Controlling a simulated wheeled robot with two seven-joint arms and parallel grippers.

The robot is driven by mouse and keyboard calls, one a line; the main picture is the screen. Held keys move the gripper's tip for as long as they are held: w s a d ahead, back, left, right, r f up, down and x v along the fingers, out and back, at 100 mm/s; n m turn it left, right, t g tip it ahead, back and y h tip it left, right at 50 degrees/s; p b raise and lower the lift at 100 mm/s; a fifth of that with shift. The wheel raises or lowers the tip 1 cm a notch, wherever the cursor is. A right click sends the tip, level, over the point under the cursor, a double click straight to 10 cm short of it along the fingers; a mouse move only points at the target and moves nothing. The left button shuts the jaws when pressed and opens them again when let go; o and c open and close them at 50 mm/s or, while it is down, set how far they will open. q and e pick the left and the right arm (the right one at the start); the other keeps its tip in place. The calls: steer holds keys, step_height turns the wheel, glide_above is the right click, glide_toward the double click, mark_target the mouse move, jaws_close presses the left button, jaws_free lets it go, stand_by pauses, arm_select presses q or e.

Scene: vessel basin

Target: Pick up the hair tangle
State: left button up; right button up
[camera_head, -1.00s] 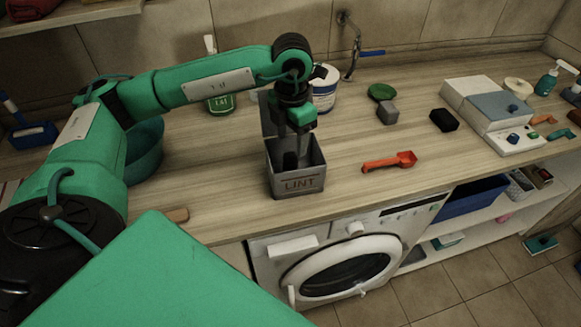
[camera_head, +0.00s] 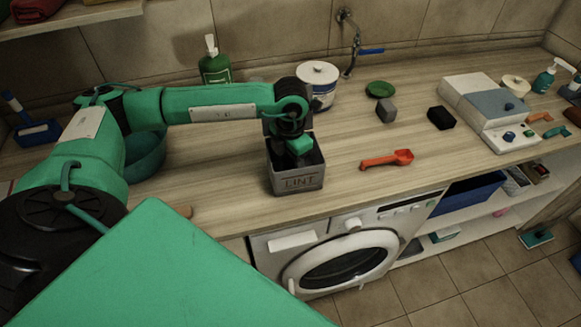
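I cannot make out a hair tangle in the head view. My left gripper (camera_head: 298,150) points down into the grey box marked LINT (camera_head: 299,182), which stands near the counter's front edge. The gripper's fingers are inside the box, hidden by its front wall and by my wrist. I cannot see whether they are open or shut, or whether they touch anything. The inside of the box is mostly hidden. My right gripper is not in view.
A red scoop (camera_head: 387,160) lies right of the box. Behind it are a grey block (camera_head: 386,110), a black block (camera_head: 441,119) and a green dish (camera_head: 379,89). A white tub (camera_head: 318,84) and a green bottle (camera_head: 214,66) stand behind my arm. A washing machine (camera_head: 345,258) is below.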

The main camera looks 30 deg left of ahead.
arm_select(q)
steer(key=c, duration=0.9)
steer(key=shift+o, duration=0.2)
